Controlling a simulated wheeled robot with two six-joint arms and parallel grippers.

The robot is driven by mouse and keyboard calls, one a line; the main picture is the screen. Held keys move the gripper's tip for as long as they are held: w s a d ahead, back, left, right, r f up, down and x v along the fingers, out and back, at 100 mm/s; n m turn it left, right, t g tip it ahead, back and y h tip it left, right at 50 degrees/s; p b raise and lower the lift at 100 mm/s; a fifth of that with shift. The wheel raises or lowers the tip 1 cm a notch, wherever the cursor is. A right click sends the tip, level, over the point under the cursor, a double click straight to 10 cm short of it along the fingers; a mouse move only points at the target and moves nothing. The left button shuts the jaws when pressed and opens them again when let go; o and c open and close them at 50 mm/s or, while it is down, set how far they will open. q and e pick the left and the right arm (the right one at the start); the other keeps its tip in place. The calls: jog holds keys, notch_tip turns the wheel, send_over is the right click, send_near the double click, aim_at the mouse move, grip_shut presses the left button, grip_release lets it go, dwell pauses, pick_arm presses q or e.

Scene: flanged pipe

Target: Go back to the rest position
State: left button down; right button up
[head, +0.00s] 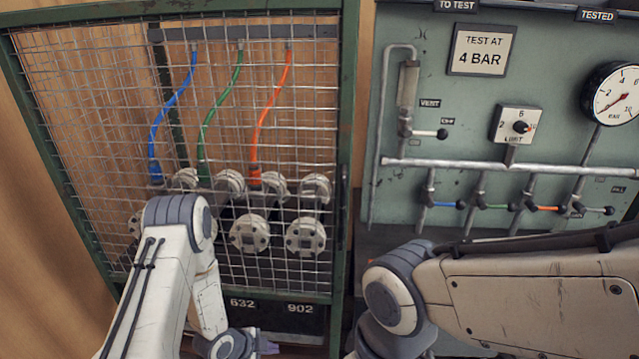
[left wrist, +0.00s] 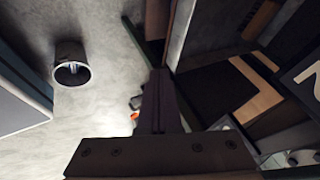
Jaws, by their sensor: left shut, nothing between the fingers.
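My left gripper (left wrist: 160,85) is shut and empty in the left wrist view, its dark fingers together over a grey floor. In the head view my left arm comes down in front of the wire cage (head: 345,120), and its wrist is at the bottom edge, so its fingertips cannot be made out there. My right arm crosses the lower right of the head view, in front of the test panel (head: 545,75). Its gripper is out of the picture.
Several flanged pipes (head: 250,233) sit behind the cage mesh, with a blue hose (head: 168,115), a green hose (head: 217,100) and an orange hose (head: 270,105). A pressure gauge (head: 613,95) and small valves are on the panel. A round cup-like object (left wrist: 72,72) is on the floor.

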pick_arm(q)
jog(key=s+d+r+n+g+y, duration=0.1)
jog(key=d+r+n+y, duration=0.15)
jog(key=r, duration=0.75)
jog(key=s+d+r+n+g+y, duration=0.15)
jog(key=d+r, duration=0.25)
jog(key=r, duration=0.6)
jog(key=s+d+r+n+g, duration=0.1)
jog(key=s+r+n, duration=0.1)
jog(key=s+r, duration=0.45)
jog(key=s+d+r+n+g, duration=0.1)
jog(key=s+r+n, duration=0.15)
jog(key=s, duration=0.65)
jog(key=s+d+r+n+g, duration=0.1)
jog(key=s+d+r+n, duration=0.1)
jog(key=s+r, duration=0.45)
notch_tip(320, 180, up, 17)
jog(key=p, duration=1.9)
jog(key=shift+s+a, duration=0.3)
jog(key=shift+s, duration=0.1)
jog(key=shift+m, duration=0.25)
